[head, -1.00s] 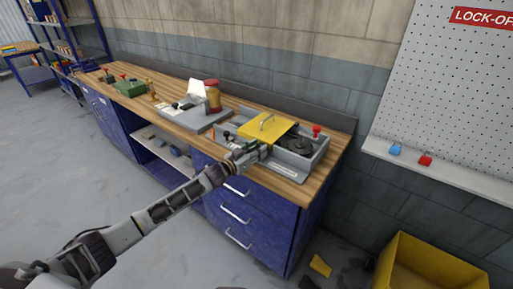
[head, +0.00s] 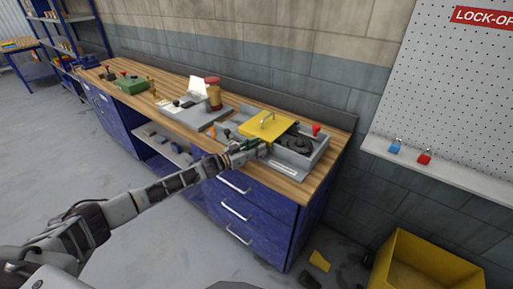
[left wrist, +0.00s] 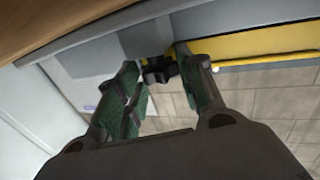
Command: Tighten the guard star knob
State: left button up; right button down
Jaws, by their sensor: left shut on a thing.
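A yellow guard (head: 262,127) with a handle covers part of a grey machine housing (head: 318,155) at the bench's right end. It also shows as a yellow edge in the left wrist view (left wrist: 265,46). The dark star knob (left wrist: 158,71) sits between the fingers in the left wrist view, below the grey housing wall. My left gripper (left wrist: 157,64) is closed on the knob; the fingers partly cover it. In the head view my left gripper (head: 260,149) is at the front of the housing, and the knob is hidden there. My right gripper is not in view.
A red knob (head: 316,129) stands at the housing's right rear. A grey plate with a red-topped amber jar (head: 213,93) lies left of the guard. A green box (head: 131,86) is farther left. A yellow bin (head: 430,264) stands on the floor at right.

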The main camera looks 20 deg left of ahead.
pick_arm(q)
jog(key=shift+d, duration=0.2)
jog(key=o, duration=1)
jog(key=shift+a, duration=0.1)
jog(key=shift+s+a, duration=0.1)
jog(key=shift+a, duration=0.05)
jog(key=v, duration=1.1)
jog(key=shift+s+a, duration=0.2)
jog(key=shift+s, duration=0.1)
dwell(0.3)
